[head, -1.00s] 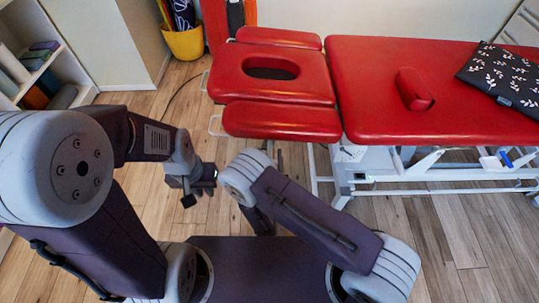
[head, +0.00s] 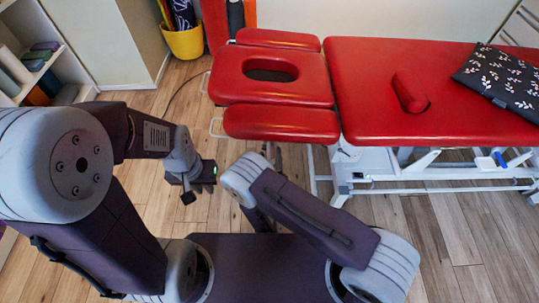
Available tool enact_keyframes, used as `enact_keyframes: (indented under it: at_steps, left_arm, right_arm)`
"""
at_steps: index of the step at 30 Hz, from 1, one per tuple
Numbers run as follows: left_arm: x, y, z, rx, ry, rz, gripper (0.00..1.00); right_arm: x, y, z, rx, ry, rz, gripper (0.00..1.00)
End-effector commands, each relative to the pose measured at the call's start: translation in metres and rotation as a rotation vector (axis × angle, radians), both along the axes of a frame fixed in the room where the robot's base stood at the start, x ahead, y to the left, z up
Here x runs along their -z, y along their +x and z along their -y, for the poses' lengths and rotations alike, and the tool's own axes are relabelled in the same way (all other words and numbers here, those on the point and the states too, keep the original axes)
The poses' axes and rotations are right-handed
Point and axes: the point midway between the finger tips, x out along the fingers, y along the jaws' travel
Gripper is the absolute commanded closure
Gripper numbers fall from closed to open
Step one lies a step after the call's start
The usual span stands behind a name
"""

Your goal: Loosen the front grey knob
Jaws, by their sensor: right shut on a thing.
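The red treatment table (head: 440,90) stands across the back on a white frame. Its head section (head: 285,95) has an oval face opening and a front pad (head: 280,122). I cannot make out the front grey knob; the space under the head section is mostly hidden by the pads and my right arm. My left gripper (head: 198,194) is to the left of the head section, over the floor, with its dark fingers apart and nothing between them. My right arm reaches toward the space below the front pad; its gripper is hidden behind its own links.
A red bolster (head: 409,92) and a dark leaf-patterned cloth item (head: 502,80) lie on the table. A yellow bin (head: 184,42) stands at the back wall, and a shelf (head: 35,65) is at the left. A thin cable runs over the wooden floor (head: 425,235), which is clear at the right.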

Motion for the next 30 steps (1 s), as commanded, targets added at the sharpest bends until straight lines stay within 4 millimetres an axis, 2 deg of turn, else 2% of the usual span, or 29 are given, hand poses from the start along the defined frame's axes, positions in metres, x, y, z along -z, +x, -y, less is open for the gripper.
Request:
enact_keyframes:
  at_steps: [18, 30]
  left_arm:
    - [-0.016, 0.0, 0.0, 0.0, 0.0, 0.0, 0.83]
    - [-0.02, 0.0, 0.0, 0.0, 0.0, 0.0, 0.83]
  right_arm:
    - [-0.001, 0.0, 0.001, 0.001, -0.576, -0.001, 0.91]
    - [-0.001, 0.0, 0.001, 0.001, -0.845, -0.001, 0.91]
